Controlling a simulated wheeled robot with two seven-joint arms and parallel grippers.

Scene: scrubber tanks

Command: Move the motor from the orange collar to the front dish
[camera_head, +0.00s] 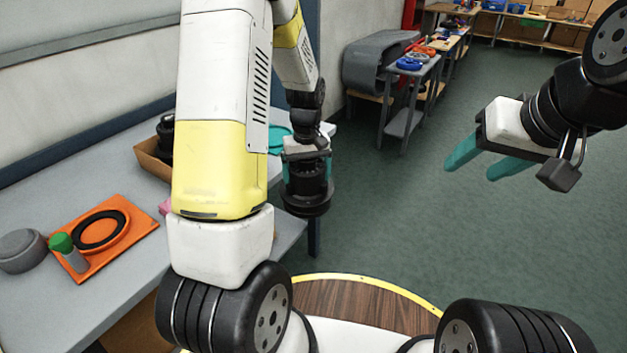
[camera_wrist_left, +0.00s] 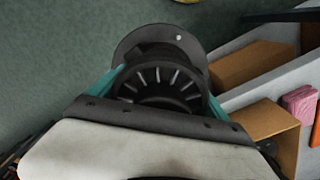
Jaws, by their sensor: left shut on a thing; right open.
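A black finned motor (camera_head: 308,188) hangs in my left gripper (camera_head: 306,160), beyond the table's right edge and above the floor. In the left wrist view the motor (camera_wrist_left: 160,85) sits between the teal fingers of my left gripper (camera_wrist_left: 162,88), which is shut on it. The orange collar (camera_head: 121,235), a square orange plate with a raised ring and black insert, lies empty on the table. A teal round piece (camera_head: 279,139) shows partly behind my left arm; I cannot tell whether it is the front dish. My right gripper (camera_head: 490,165) is open and empty over the floor.
The grey table (camera_head: 40,305) also holds a grey round lump (camera_head: 20,250), a green-capped bottle (camera_head: 68,252) and a cardboard box (camera_head: 150,160) with a black part. A pink block (camera_wrist_left: 299,103) shows beside cardboard in the left wrist view. The floor to the right is clear.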

